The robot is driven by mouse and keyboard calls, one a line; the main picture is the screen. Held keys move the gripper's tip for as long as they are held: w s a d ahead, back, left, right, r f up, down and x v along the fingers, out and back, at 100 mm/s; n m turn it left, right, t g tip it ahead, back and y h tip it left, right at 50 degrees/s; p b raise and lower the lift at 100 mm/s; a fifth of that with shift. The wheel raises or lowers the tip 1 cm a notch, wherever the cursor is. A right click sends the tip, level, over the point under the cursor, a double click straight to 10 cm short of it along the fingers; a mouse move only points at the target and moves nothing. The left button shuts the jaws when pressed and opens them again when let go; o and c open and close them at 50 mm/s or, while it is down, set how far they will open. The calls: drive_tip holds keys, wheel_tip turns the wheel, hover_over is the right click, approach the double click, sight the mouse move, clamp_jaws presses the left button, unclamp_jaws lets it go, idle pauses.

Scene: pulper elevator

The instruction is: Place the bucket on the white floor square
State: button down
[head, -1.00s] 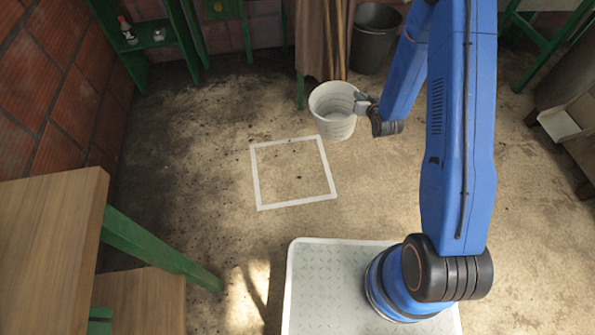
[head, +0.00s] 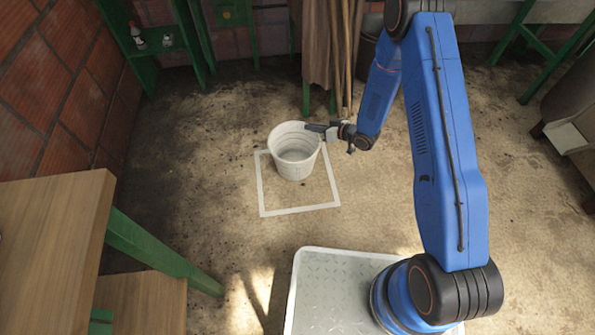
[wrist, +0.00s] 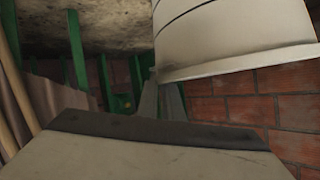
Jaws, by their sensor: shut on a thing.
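The white bucket (head: 294,165) is upright in the head view, over the back part of the white floor square (head: 300,210). The square is a painted outline; its back edge is partly hidden behind the bucket. I cannot tell how far the bucket's base is above the floor. My gripper (head: 322,130) is shut on the bucket's right side near the rim. In the wrist view the bucket (wrist: 235,40) fills the upper right, and the gripper fingers (wrist: 162,100) reach to its edge.
A wooden table (head: 50,230) with green legs stands at the left. A dark bin (head: 368,60) is at the back, partly behind my arm. A green shelf (head: 160,42) stands at the back left. Floor around the square's front is clear.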

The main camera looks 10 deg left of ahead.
sight(312, 141)
drive_tip(key=shift+f, duration=4.9)
drive_tip(key=c, duration=2)
unclamp_jaws()
drive_tip(key=shift+o, duration=0.4)
